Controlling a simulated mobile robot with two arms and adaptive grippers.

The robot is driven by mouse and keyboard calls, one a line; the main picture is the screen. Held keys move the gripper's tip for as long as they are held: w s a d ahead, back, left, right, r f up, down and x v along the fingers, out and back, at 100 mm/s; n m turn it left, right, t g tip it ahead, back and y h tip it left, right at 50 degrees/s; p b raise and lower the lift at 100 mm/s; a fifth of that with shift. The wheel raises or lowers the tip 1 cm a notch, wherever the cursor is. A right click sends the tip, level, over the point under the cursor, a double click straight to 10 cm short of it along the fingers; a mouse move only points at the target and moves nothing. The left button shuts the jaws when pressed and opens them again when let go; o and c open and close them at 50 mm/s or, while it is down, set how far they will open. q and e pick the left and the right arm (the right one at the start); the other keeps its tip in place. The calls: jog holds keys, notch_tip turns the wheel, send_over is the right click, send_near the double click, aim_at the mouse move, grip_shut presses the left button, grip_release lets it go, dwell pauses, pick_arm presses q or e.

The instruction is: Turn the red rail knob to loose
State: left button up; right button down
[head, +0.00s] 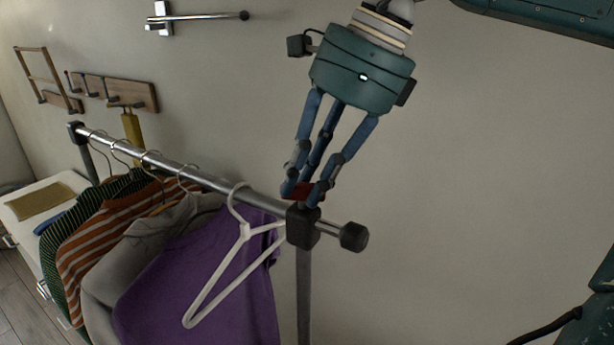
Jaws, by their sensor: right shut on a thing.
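The red rail knob (303,191) sits on top of the black clamp block (302,226) near the right end of the metal clothes rail (214,182). My right gripper (306,190) comes down from above and is shut on the knob. Its blue fingers hide much of the knob, so which way it is turned cannot be told. My left gripper is not in view.
A white hanger (243,230) hangs just left of the clamp. Several garments, including a purple shirt (190,285), hang along the rail. A wooden hook board (120,92) and a metal wall arm (205,16) are on the wall. Right of the rail end is clear.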

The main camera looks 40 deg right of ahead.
jog(key=n, duration=0.2)
jog(key=n+g+y, duration=0.1)
jog(key=n, duration=0.1)
jog(key=n+g, duration=0.1)
jog(key=n, duration=0.1)
jog(key=shift+w+d, duration=0.15)
jog(key=shift+d, duration=0.1)
jog(key=n+g, duration=0.1)
jog(key=n, duration=0.2)
jog(key=n+g, duration=0.1)
jog(key=n, duration=0.3)
jog(key=shift+w+d+g, duration=0.1)
jog(key=shift+w+g, duration=0.05)
jog(key=shift+g, duration=0.15)
dwell(0.4)
jog(key=c, duration=1.5)
grip_release()
jog(key=shift+c, duration=0.2)
jog(key=v, duration=0.7)
jog(key=shift+r, duration=0.25)
